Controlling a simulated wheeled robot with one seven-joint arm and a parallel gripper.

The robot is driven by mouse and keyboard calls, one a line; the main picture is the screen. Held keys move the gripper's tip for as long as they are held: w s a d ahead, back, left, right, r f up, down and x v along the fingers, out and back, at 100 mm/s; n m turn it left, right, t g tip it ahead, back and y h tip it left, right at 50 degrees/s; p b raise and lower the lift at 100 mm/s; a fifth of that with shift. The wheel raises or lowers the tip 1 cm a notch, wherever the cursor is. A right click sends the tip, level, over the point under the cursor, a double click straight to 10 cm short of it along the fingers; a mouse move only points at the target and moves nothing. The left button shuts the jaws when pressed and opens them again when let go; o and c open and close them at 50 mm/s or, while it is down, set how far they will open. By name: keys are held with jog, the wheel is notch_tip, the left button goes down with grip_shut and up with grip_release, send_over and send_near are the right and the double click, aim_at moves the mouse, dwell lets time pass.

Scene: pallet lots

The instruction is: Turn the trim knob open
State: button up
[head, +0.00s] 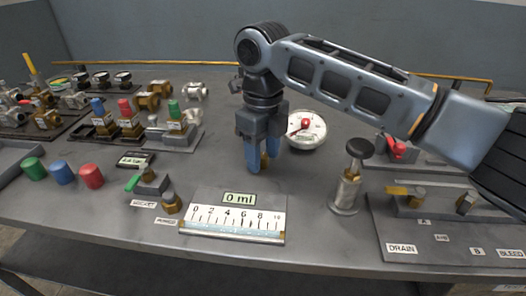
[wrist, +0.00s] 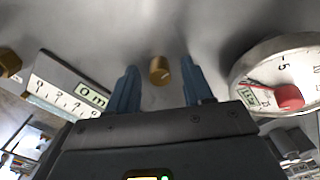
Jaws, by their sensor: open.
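A small brass knob (wrist: 159,71), which I take as the trim knob, stands on the grey bench top. A pale mark shows on its face in the wrist view. In the head view only a sliver of it (head: 264,161) shows behind my blue fingertips. My gripper (head: 257,160) points down over it. In the wrist view my gripper (wrist: 160,85) is open, with one finger on each side of the knob and a gap on both sides. A display (head: 239,198) reads 0 ml above a ruled scale (head: 232,218).
A round gauge (head: 312,138) with a red hub lies close right of my gripper. A black-topped plunger (head: 347,190) stands farther right, beside a drain and bleed panel (head: 440,232). Colored caps (head: 62,172), valves and fittings fill the left side. Bare bench lies around the knob.

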aim_at(263, 155)
jog(key=shift+r, duration=3.9)
